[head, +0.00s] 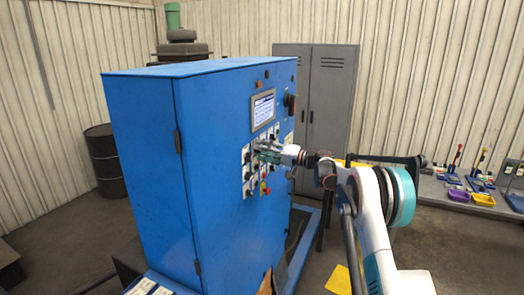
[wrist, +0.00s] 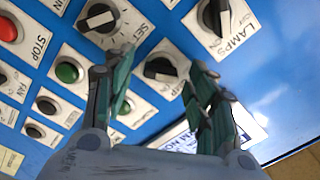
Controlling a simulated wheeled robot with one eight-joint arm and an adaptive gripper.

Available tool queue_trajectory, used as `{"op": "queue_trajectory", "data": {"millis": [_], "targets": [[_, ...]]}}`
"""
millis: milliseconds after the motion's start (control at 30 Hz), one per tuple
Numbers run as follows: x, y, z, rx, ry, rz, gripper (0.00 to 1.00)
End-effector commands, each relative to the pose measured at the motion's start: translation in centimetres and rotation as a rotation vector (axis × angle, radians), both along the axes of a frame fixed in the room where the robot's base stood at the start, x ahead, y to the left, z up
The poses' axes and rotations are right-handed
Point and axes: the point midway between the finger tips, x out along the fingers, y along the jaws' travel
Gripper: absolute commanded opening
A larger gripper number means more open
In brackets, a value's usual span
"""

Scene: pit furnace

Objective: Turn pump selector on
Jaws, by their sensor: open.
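A blue control cabinet (head: 215,150) carries the switch panel, and my gripper (head: 267,152) is right at its front face. In the wrist view my gripper (wrist: 160,62) is open, with one green-grey finger on each side of a black selector knob (wrist: 161,69) on a white plate. The knob looks uncovered between the fingertips; I cannot tell whether they touch it. Another black selector (wrist: 101,18) is at the upper left, and the LAMPS selector (wrist: 215,17) is at the upper right.
A red STOP button (wrist: 8,30), a green button (wrist: 68,72) and several small black knobs (wrist: 47,105) lie left of the fingers. A screen (head: 263,109) is above the panel. A grey locker (head: 330,90) and a workbench (head: 460,200) stand behind and right.

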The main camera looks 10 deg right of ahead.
Motion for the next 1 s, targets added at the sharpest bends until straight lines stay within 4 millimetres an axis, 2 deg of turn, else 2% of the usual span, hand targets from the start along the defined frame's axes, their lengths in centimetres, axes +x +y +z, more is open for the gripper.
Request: {"op": "queue_trajectory", "data": {"millis": [367,400,600,1000], "targets": [[0.40,0.60,-0.04,0.000,0.000,0.000,0.52],[0.40,0.60,-0.04,0.000,0.000,0.000,0.49],[0.39,0.58,-0.04,0.000,0.000,0.000,0.08],[0.39,0.57,-0.19,0.026,0.037,0.001,0.08]]}}
